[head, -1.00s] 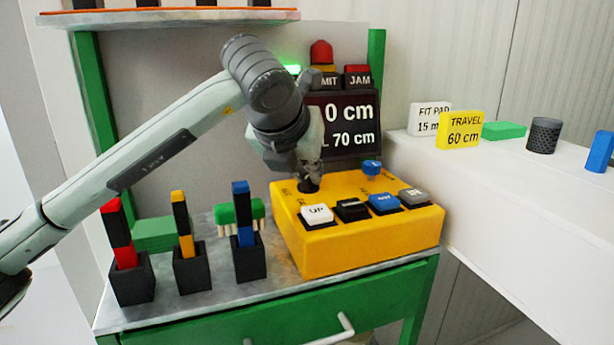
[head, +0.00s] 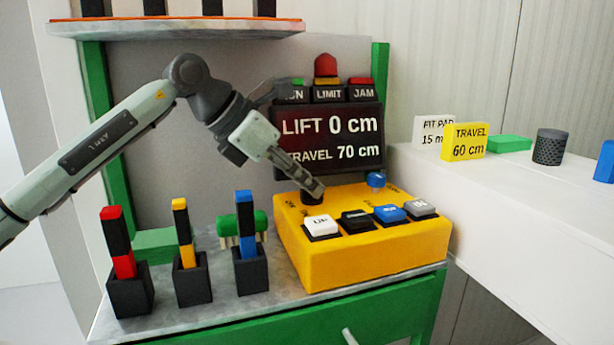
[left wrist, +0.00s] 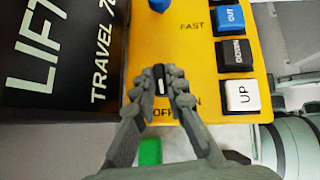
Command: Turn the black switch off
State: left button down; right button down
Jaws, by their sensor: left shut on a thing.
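The black switch (left wrist: 161,73) is a small knob with a white mark, on the yellow control box (head: 350,262). In the left wrist view it sits between my fingertips, and its white mark lies on the side towards the OFF label (left wrist: 162,113). The ON label is partly hidden by a finger. In the head view the switch (head: 311,199) is at the back left of the box, partly covered by the fingers. My left gripper (left wrist: 161,92) is shut on it, reaching in tilted from the upper left (head: 317,190). My right gripper is not in view.
White UP (head: 320,225), black, blue and grey buttons line the box front. A blue knob (head: 376,180) stands at its back right. The display (head: 330,140) stands close behind. Three block holders (head: 192,282) stand left of the box.

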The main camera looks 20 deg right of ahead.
pick_arm(q)
jog(key=shift+w+m+g+p, duration=0.1)
jog(key=shift+m+g+p, duration=0.35)
jog(key=shift+m+g, duration=0.35)
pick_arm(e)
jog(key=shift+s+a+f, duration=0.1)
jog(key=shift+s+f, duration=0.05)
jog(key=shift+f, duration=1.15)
pick_arm(q)
jog(key=c, duration=1.6)
grip_release()
jog(key=shift+o, duration=0.2)
jog(key=shift+a+r, duration=0.15)
jog(key=shift+a, duration=0.05)
jog(key=a, duration=1.2)
jog(key=shift+a+r, duration=0.25)
jog(key=shift+a, duration=0.05)
